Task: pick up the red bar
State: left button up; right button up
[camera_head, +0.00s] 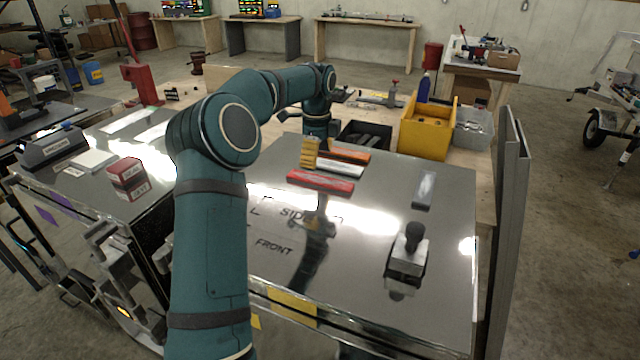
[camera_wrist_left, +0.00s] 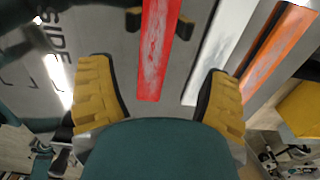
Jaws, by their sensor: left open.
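The red bar (camera_head: 320,182) lies flat on the shiny grey metal top, nearest the front of a group of bars. In the left wrist view the red bar (camera_wrist_left: 157,50) runs up from between my fingers to the top edge. My left gripper (camera_head: 310,154), with yellow finger pads, is above the top, just behind the red bar. In the left wrist view its fingers (camera_wrist_left: 160,98) are wide apart, one on each side of the bar's near end, with nothing between them held. My right gripper is not in view.
A white bar (camera_head: 340,168) and an orange bar (camera_head: 348,154) lie behind the red one. A black tray (camera_head: 352,136) and a yellow bin (camera_head: 427,128) stand farther back. A clamp-like tool with a black knob (camera_head: 407,255) stands front right. The middle of the top is clear.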

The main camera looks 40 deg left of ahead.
aim_at(316, 178)
pick_arm(q)
jog(key=shift+s+f+b, duration=0.15)
jog(key=shift+s+f, duration=0.05)
jog(key=shift+f, duration=1.35)
jog(key=shift+s+f+b, duration=0.15)
jog(key=shift+f, duration=1.35)
jog(key=c, duration=1.3)
